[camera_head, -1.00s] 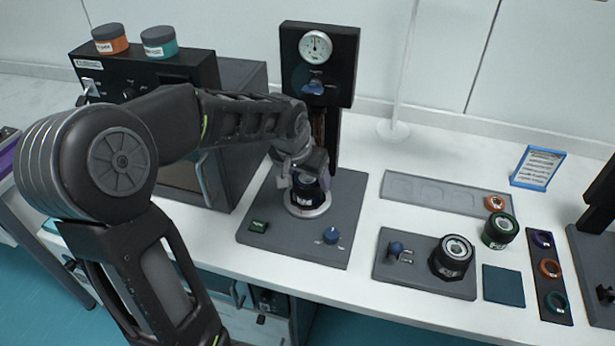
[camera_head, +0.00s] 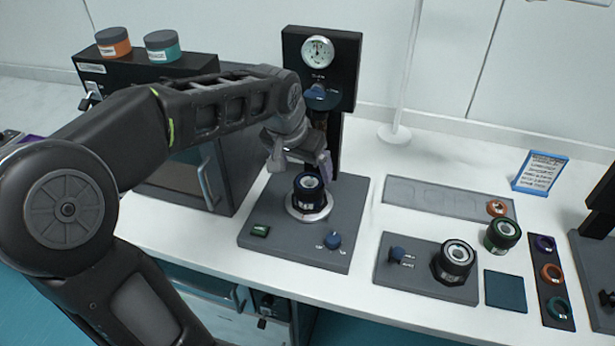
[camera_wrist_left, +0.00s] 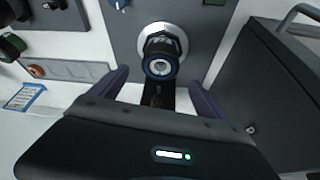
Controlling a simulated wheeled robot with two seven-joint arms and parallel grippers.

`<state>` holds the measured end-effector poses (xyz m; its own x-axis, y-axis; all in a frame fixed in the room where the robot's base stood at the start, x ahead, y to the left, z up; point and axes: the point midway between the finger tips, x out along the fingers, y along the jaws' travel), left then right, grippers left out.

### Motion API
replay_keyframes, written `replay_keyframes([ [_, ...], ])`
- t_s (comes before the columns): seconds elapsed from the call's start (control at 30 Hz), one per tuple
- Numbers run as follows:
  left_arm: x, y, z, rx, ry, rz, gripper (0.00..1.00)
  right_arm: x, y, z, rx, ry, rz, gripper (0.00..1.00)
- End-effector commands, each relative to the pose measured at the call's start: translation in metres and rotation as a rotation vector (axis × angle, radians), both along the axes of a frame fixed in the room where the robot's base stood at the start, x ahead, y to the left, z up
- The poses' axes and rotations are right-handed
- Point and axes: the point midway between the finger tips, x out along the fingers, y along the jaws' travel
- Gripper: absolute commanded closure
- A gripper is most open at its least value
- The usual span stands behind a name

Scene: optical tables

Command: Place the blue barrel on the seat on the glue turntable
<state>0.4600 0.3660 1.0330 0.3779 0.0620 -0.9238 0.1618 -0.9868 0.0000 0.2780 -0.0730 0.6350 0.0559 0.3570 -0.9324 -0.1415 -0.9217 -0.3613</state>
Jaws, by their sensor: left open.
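The blue barrel (camera_head: 309,187) is dark with a blue ring around its top lens. It stands upright on the silver round seat (camera_head: 322,213) of the grey glue turntable (camera_head: 270,240). My left gripper (camera_head: 300,163) is open and empty, just above and behind the barrel, apart from it. In the left wrist view the barrel (camera_wrist_left: 160,58) shows beyond and between the two spread fingers, with the seat (camera_wrist_left: 172,30) around its foot. My right gripper is not in view.
A black gauge column (camera_head: 322,75) rises behind the turntable, close to my left gripper. A dark oven-like box (camera_head: 225,165) stands at left. At right are a plate with a black barrel (camera_head: 454,261), a green-ringed barrel (camera_head: 502,235) and a ring strip (camera_head: 551,285).

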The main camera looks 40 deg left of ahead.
Motion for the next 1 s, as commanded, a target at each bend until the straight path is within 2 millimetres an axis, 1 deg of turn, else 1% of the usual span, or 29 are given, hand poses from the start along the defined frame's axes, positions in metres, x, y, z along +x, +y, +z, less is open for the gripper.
replay_keyframes([
  [0.03, -0.003, 0.000, 0.011, 0.002, -0.005, 0.000, 0.13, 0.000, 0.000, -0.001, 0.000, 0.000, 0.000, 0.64],
  [0.1, -0.008, -0.001, 0.023, 0.001, -0.005, 0.000, 0.13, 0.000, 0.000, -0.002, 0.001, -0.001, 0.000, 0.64],
  [0.2, -0.014, -0.003, 0.035, 0.000, -0.003, 0.000, 0.13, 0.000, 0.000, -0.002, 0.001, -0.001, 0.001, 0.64],
  [0.3, -0.017, -0.003, 0.042, -0.001, -0.001, 0.000, 0.13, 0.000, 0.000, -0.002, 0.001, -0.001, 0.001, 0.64],
  [0.43, -0.018, -0.004, 0.045, -0.001, 0.000, 0.000, 0.13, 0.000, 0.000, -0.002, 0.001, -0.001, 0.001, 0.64],
  [0.93, -0.018, -0.003, 0.044, 0.000, 0.001, 0.000, 0.13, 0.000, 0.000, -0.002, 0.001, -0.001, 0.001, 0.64],
  [1.0, -0.018, -0.003, 0.044, 0.000, 0.001, 0.000, 0.19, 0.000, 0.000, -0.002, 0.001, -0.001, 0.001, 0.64],
])
